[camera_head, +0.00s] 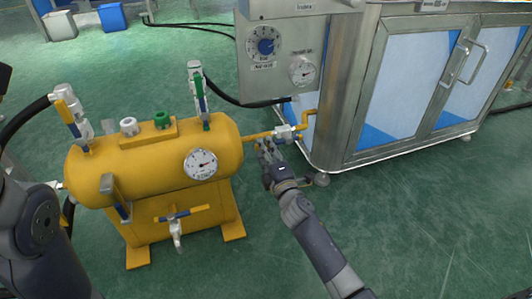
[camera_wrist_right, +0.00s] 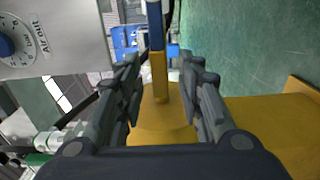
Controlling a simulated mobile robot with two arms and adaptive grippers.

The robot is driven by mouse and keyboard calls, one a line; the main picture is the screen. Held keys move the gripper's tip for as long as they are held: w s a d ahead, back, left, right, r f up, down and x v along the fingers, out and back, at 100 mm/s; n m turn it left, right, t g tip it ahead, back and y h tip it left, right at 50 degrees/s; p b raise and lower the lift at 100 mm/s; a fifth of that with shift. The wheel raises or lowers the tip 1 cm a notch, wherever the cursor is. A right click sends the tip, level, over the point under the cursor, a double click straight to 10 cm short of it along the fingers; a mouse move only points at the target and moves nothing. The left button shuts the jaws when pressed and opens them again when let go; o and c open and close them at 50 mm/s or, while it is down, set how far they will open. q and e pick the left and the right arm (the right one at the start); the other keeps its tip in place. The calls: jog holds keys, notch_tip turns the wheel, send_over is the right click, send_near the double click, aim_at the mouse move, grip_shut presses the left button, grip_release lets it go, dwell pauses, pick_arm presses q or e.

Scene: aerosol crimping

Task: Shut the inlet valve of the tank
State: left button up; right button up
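The yellow tank (camera_head: 140,165) stands on the floor at the left of the head view. A yellow pipe (camera_head: 258,136) runs from its right end through a silver valve (camera_head: 284,131) to the steel cabinet. My right gripper (camera_head: 266,148) is just in front of this valve. In the right wrist view its two fingers (camera_wrist_right: 165,95) are apart, with a yellow and blue bar (camera_wrist_right: 159,77) showing between them. I cannot tell whether they touch it. The yellow tank (camera_wrist_right: 160,125) lies beyond the fingers.
The steel cabinet (camera_head: 345,95) with glass doors stands to the right, its control box (camera_head: 283,75) carrying a dial and a gauge. The tank bears a gauge (camera_head: 200,164), upright valves and a front valve (camera_head: 178,222). The green floor at lower right is clear.

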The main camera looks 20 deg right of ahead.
jog(key=shift+c, duration=0.3)
grip_shut()
jog(key=shift+r, duration=0.15)
